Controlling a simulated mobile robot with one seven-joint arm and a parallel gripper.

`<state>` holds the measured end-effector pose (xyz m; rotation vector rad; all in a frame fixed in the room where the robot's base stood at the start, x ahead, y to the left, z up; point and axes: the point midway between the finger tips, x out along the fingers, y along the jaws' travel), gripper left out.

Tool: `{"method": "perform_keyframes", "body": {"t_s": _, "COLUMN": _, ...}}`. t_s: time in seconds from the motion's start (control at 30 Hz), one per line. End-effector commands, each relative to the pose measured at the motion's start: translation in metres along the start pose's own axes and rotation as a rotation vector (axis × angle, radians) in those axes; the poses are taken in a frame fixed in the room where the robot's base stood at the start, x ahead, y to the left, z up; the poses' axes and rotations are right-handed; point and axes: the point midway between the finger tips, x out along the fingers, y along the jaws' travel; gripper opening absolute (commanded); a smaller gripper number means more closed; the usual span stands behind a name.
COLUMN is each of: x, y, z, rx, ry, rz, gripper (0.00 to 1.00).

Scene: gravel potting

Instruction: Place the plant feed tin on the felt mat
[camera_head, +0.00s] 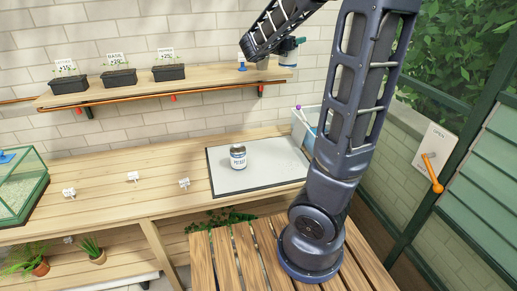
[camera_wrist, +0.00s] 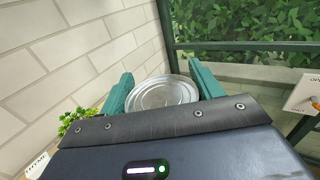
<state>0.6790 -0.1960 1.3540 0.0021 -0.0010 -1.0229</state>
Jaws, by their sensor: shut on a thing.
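My gripper (camera_wrist: 160,74) has its two teal fingers shut on a round silver-topped tin (camera_wrist: 163,94), taken as the plant feed tin. Its label is not visible in the wrist view. The felt mat (camera_head: 220,182) is a grey rectangle with a dark edge on the wooden bench, well below the gripper.
The shelf (camera_head: 120,96) carries several black planters (camera_head: 119,78) with signs and a small blue-and-white item (camera_head: 241,63). A pale tub (camera_head: 300,130) stands beside the mat's right back corner. A glass case (camera_head: 22,185) is far left. The mat's right part is clear.

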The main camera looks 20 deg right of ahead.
Motion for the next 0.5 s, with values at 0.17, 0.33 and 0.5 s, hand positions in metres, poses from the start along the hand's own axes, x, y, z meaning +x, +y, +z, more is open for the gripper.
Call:
{"method": "perform_keyframes", "body": {"t_s": 0.17, "x": -0.001, "y": 0.001, "z": -0.034, "rx": -0.006, "ry": 0.000, "rz": 0.002, "gripper": 0.31}}
{"method": "perform_keyframes", "body": {"t_s": 0.33, "x": -0.001, "y": 0.001, "z": -0.066, "rx": -0.006, "ry": -0.001, "rz": 0.002, "gripper": 0.31}}
{"method": "perform_keyframes", "body": {"t_s": 0.5, "x": -0.001, "y": 0.001, "z": -0.106, "rx": -0.008, "ry": -0.002, "rz": 0.001, "gripper": 0.31}}
